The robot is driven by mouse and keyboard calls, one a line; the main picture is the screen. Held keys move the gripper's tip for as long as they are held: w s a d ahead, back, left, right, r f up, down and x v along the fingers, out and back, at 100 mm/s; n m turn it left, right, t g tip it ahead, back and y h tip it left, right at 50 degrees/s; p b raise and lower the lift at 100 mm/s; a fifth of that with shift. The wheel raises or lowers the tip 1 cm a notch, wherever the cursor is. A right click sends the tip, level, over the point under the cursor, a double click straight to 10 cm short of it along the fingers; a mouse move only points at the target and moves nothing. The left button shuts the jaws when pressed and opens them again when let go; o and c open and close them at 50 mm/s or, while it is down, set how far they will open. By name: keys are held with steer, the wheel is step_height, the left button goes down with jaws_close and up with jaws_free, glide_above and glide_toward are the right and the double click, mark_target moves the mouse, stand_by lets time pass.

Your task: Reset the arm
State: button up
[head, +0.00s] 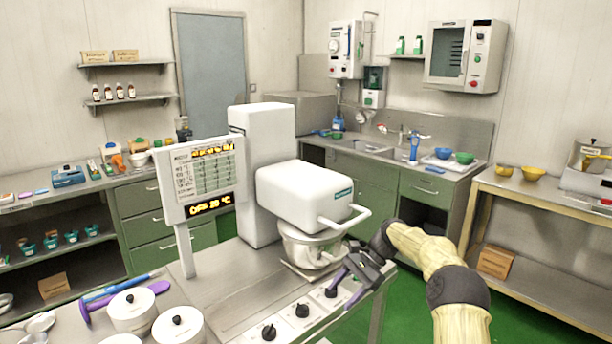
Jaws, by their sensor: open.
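My gripper (341,287) is at the end of my cream arm, which reaches in from the lower right. It has dark jaws with purple fingertips that are apart, with nothing visible between them. It hangs over the right front part of the steel worktop (230,285), beside the knobs. A white mixer machine (300,190) with a handle stands just behind it. The steel kettle (310,246) sits under the mixer head, behind and left of my gripper. Whether the gripper touches the worktop or the kettle I cannot tell.
Several white lidded pots (132,310) and long blue and purple utensils lie at the worktop's left. A display panel (200,180) stands behind them.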

steer(key=s+d+r+n+t+h+p, duration=0.1)
steer(key=s+n+t+h, duration=0.1)
steer(key=s, duration=0.8)
steer(key=s+d+r+n+t+h, duration=0.1)
steer(key=s+n, duration=0.4)
steer(key=s, duration=0.6)
steer(key=s+d+r+n+t+h+p, duration=0.1)
steer(key=s+h, duration=0.4)
steer(key=s, duration=0.5)
steer(key=d+n+t, duration=0.1)
steer(key=d+n, duration=0.1)
steer(key=shift+s+n+t+p, duration=0.15)
steer(key=shift+n+t+p, duration=0.15)
steer(key=shift+p, duration=0.05)
